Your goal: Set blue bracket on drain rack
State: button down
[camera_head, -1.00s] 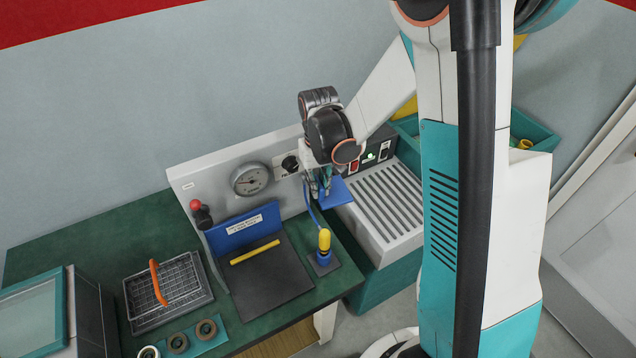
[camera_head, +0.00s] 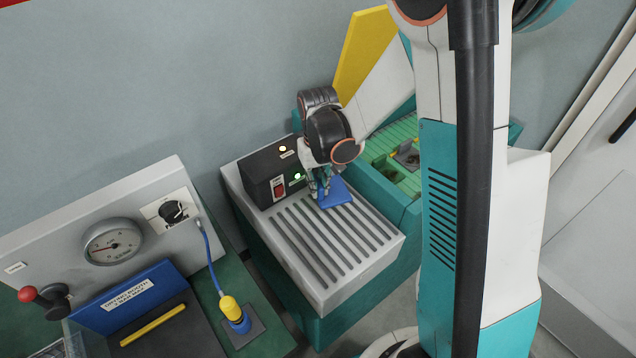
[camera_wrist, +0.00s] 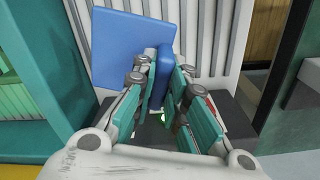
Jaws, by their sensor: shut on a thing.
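The blue bracket (camera_head: 336,194) is held in my gripper (camera_head: 319,184) over the back right part of the drain rack (camera_head: 325,237). The rack is a light grey slotted top on a teal base. In the wrist view the bracket (camera_wrist: 130,46) shows a wide flat plate and an upright flange, and my gripper (camera_wrist: 158,85) is shut on the flange. The rack's slats (camera_wrist: 222,40) show behind the plate. I cannot tell whether the bracket touches the slats.
A black control box (camera_head: 270,172) with a red switch and lit green light stands at the rack's back edge. A teal bin (camera_head: 385,195) adjoins on the right. The test bench with gauge (camera_head: 112,242) and a yellow-blue probe (camera_head: 235,314) is at left. The rack's front slats are clear.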

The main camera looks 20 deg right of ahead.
aim_at(327, 199)
jog(key=shift+w+d+f, duration=0.25)
jog(key=shift+d, duration=0.3)
jog(key=shift+m, duration=0.5)
jog(key=shift+s+a+r+m, duration=0.1)
jog(key=shift+s+a+m, duration=0.15)
jog(key=shift+m, duration=0.15)
jog(key=shift+d+m+b, duration=0.2)
jog(key=shift+m+b, duration=0.1)
jog(key=shift+m, duration=0.6)
jog(key=shift+s+m+b, duration=0.2)
jog(key=shift+m+b, duration=0.1)
jog(key=shift+m, duration=0.9)
jog(key=m, duration=0.3)
jog(key=shift+s+d+f+b, duration=0.15)
jog(key=shift+d+f+b, duration=0.05)
jog(key=shift+f+b, duration=0.1)
jog(key=m, duration=0.3)
jog(key=m+b, duration=0.1)
jog(key=m, duration=0.1)
jog(key=shift+s+d, duration=0.15)
jog(key=shift+s, duration=0.15)
jog(key=m, duration=0.4)
jog(key=shift+s+d+f+b, duration=0.1)
jog(key=shift+s+d+b, duration=0.1)
jog(key=shift+s+b, duration=0.1)
jog(key=shift+f+b, duration=1.4)
jog(key=shift+f, duration=0.7)
